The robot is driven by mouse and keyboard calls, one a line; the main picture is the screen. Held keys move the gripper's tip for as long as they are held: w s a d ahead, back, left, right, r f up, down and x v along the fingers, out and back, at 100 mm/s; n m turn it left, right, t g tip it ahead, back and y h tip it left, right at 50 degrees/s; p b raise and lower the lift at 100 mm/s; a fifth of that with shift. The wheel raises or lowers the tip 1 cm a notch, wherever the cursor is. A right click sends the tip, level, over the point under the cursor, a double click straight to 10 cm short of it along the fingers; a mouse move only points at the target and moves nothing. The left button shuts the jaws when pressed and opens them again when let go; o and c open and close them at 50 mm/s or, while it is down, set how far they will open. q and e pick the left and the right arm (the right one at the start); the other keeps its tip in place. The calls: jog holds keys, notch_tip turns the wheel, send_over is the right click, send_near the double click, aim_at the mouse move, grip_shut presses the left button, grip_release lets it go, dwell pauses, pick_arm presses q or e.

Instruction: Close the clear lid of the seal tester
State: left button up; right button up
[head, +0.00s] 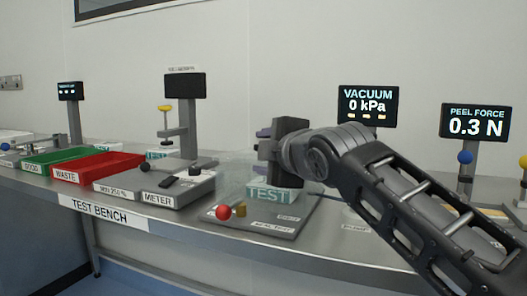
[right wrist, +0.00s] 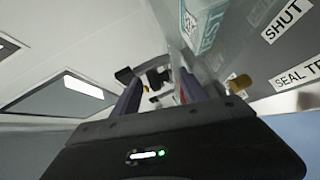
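The seal tester (head: 283,226) stands at the bench's front edge, a flat grey base with a box marked TEST (head: 268,194). Its clear lid (head: 232,172) shows as a faint see-through panel around and above that box; its exact angle is hard to tell. A red ball (head: 223,212) and a brass knob (head: 241,210) are at the base's front left. My right gripper (head: 262,146) is above the box, beside or in front of the lid; contact cannot be told. In the right wrist view its two fingers (right wrist: 160,82) are apart with nothing clearly held. My left gripper is out of view.
A METER unit (head: 160,190), a red WASTE tray (head: 97,171) and a green tray (head: 60,157) occupy the bench to the left.

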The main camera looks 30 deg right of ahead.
jog(key=shift+s+r, duration=0.1)
jog(key=shift+r, duration=0.05)
jog(key=shift+s+a+r, duration=0.1)
jog(key=shift+s, duration=0.2)
jog(key=p+v, duration=0.1)
jog(key=v, duration=0.6)
jog(key=shift+f, duration=0.2)
